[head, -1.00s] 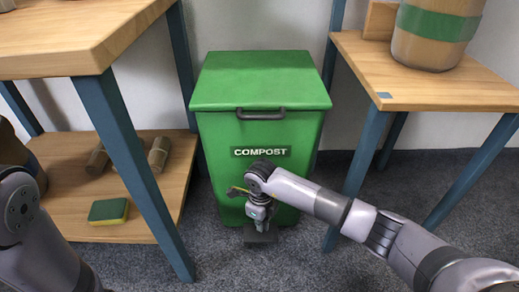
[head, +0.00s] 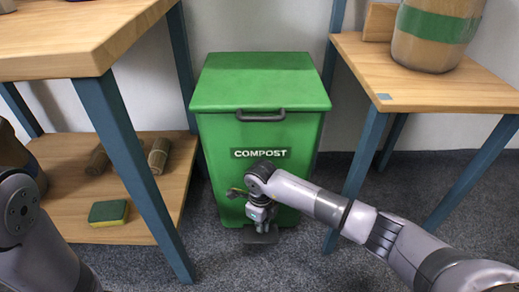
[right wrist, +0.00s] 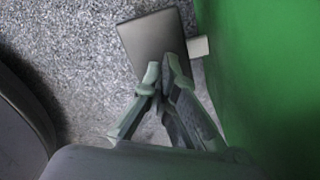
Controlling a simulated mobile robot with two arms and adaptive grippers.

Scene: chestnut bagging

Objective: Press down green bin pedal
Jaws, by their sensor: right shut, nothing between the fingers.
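The green compost bin (head: 258,85) stands on the carpet between two tables, its lid closed. Its dark pedal (head: 261,237) sticks out at the bottom front, and it shows as a grey plate in the right wrist view (right wrist: 150,40). My right gripper (head: 261,226) points down in front of the bin, directly over the pedal. In the right wrist view its fingertips (right wrist: 163,72) are together and empty, overlapping the pedal's near edge. I cannot tell for sure whether they touch it. My left arm shows at the left edge; its gripper is out of view.
A wooden table with blue legs (head: 135,165) stands left, its low shelf holding a sponge (head: 108,212) and brown rolls (head: 158,155). Another table (head: 440,85) at right carries a large jar (head: 432,40). Grey carpet is clear in front of the bin.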

